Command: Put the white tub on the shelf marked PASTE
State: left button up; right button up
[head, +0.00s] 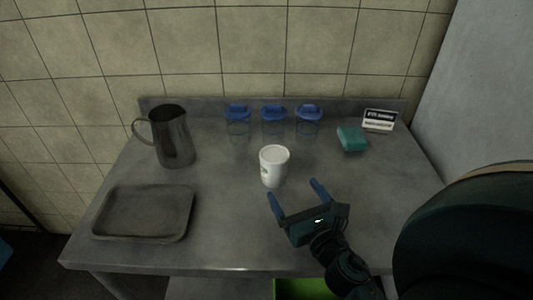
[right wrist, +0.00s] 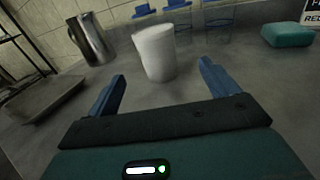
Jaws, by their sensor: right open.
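The white tub (head: 273,167) stands upright near the middle of the grey metal table. It also shows in the right wrist view (right wrist: 155,52), ahead of the fingers. My right gripper (head: 295,191) is open and empty, with its blue fingers just in front of the tub and to its right in the head view. In the right wrist view the gripper (right wrist: 162,88) has the tub roughly between its fingertips but beyond them, apart. No shelf marked PASTE is readable in either view. My left gripper is not in view.
A metal pitcher (head: 174,138) and a dark tray (head: 146,213) are on the left. Several blue-lidded clear jars (head: 273,122) stand behind the tub. A teal block (head: 351,138) and a small sign (head: 379,120) are at back right. A green bin (head: 303,289) shows below the front edge.

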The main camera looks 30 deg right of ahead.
aim_at(281, 172)
jog(key=w, duration=0.2)
jog(key=w+p, duration=0.1)
jog(key=w, duration=0.1)
jog(key=w+d+p, duration=0.1)
jog(key=w, duration=0.1)
jog(key=shift+w+r, duration=0.15)
jog(key=shift+w, duration=0.15)
jog(key=shift+w+d+f+p, duration=0.1)
jog(key=shift+w+p, duration=0.15)
jog(key=shift+w, duration=1.3)
jog(key=shift+w+d+f+p, duration=0.1)
jog(key=shift+w+p, duration=0.15)
jog(key=shift+w, duration=1.25)
jog(key=shift+c, duration=0.2)
jog(key=shift+r, duration=0.1)
jog(key=c, duration=1.4)
